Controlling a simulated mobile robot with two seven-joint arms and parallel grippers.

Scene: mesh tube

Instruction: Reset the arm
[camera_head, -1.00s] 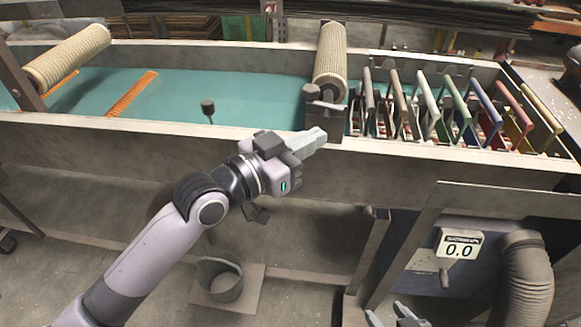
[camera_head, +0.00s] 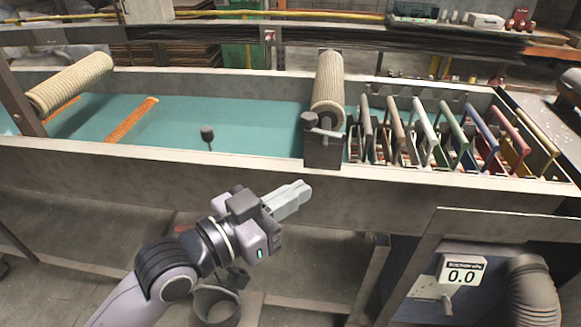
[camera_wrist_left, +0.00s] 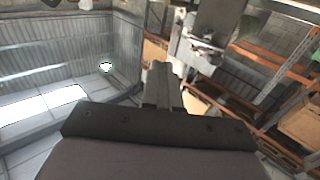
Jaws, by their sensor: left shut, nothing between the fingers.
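My left gripper (camera_head: 290,199) is shut and empty in the head view. It is in front of the long trough (camera_head: 250,170), just below its near rim and apart from it. In the left wrist view the closed fingers (camera_wrist_left: 160,85) point up and away, with nothing between them. My right gripper does not show in the head view now.
The trough holds teal liquid or lining, a mesh roller (camera_head: 327,88), another roller (camera_head: 70,84) and an orange strip (camera_head: 132,119). Several coloured frames (camera_head: 452,132) stand at the right. A meter box (camera_head: 461,274) reads 0.0 beside a ribbed hose (camera_head: 533,290). A bucket (camera_head: 215,306) is on the floor.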

